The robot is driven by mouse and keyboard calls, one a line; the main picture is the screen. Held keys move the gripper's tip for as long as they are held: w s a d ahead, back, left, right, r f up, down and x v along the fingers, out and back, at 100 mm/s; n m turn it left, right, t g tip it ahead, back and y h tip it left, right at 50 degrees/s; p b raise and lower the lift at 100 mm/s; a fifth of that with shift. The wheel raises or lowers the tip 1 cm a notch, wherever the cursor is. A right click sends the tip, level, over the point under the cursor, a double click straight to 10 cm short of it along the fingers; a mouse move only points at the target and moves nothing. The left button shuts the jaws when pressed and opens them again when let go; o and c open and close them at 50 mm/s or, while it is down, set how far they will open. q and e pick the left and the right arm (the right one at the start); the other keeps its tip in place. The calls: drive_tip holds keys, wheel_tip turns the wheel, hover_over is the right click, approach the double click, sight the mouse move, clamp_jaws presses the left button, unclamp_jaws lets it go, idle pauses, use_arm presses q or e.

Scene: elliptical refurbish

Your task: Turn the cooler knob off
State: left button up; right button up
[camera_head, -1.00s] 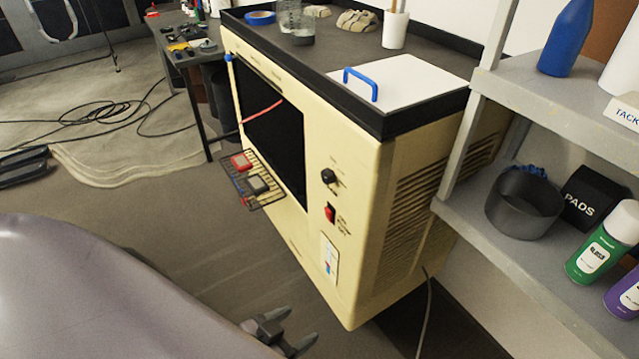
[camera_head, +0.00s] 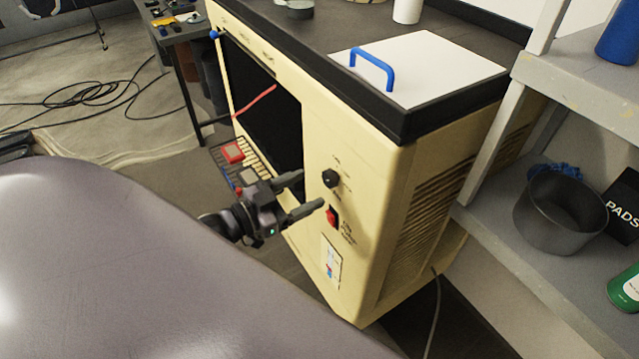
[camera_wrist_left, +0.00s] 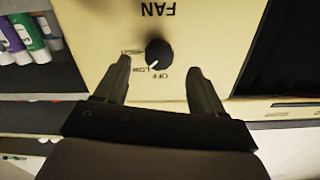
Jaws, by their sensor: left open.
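The cooler (camera_head: 375,165) is a cream cabinet with a dark front opening and a black rim on top. Its round black knob (camera_head: 330,178) is on the front panel, above a red switch (camera_head: 332,215). In the left wrist view the knob (camera_wrist_left: 158,54) sits beside the labels OFF and LOW, under FAN, its white mark pointing near LOW. My left gripper (camera_head: 309,192) is open and empty, just in front of the panel by the knob. In the wrist view its fingers (camera_wrist_left: 158,82) stand on either side of the knob, apart from it. My right gripper is not in view.
A white lid with a blue handle (camera_head: 372,65) lies on the cooler top. A small rack with a red block (camera_head: 233,152) juts from the cooler front, behind my left gripper. Grey shelves (camera_head: 500,205) with a dark pot (camera_head: 560,215) stand at the right.

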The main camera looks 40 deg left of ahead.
sight(326, 181)
use_arm(q)
drive_tip(key=shift+x, duration=2.2)
drive_tip(key=shift+s, duration=0.1)
drive_tip(key=c, duration=1.1)
